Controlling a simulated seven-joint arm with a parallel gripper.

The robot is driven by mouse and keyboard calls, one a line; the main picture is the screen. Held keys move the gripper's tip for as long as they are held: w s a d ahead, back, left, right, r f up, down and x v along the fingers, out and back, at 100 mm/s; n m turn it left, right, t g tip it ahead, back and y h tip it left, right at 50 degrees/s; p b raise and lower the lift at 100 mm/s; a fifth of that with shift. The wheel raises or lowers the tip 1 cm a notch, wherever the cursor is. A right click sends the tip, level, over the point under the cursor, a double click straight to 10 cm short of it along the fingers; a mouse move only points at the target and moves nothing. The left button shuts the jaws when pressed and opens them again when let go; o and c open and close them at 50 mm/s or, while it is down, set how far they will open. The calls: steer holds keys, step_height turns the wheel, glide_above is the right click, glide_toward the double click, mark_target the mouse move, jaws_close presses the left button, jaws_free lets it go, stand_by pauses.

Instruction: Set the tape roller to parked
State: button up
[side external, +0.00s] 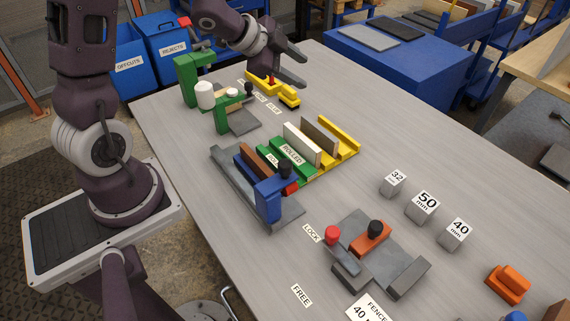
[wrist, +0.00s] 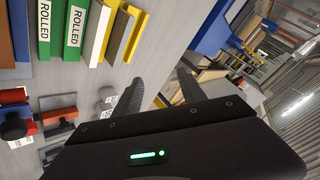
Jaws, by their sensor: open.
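A green fixture with a white roll (side external: 205,95) stands at the table's far left and looks like the tape roller. It has a green arm with a white disc (side external: 232,92) and a black knob (side external: 249,88) beside a grey plate. Small labels lie near it, too small to read, so I cannot tell its setting. My gripper (side external: 305,74) is open and empty above the far table edge, right of the fixture, near a yellow piece with a red knob (side external: 271,80). In the wrist view my gripper (wrist: 158,76) has nothing between its fingers.
A rack of coloured boards with a green ROLLED section (side external: 290,155) and a blue post (side external: 268,200) stand mid-table. An orange and grey fixture (side external: 370,240), LOCK and FREE labels and numbered blocks (side external: 422,207) are nearer. Blue bins (side external: 165,55) stand behind.

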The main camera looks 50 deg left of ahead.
step_height(320, 180, down, 7)
steer(key=s+d+m+g+h, duration=0.1)
steer(key=d+m+h, duration=0.1)
steer(key=d+h, duration=0.15)
steer(key=m+g+h, duration=0.3)
steer(key=g+h, duration=0.1)
steer(key=h, duration=0.9)
glide_toward(279, 162)
steer(key=x, duration=0.4)
steer(key=shift+w+d+f, duration=0.1)
steer(key=shift+w+f, duration=0.15)
steer(key=shift+w, duration=0.1)
steer(key=x, duration=0.5)
steer(key=shift+d, duration=0.4)
steer(key=shift+w+d+f, duration=0.1)
steer(key=shift+w+d, duration=0.1)
steer(key=shift+d, duration=0.3)
jaws_close()
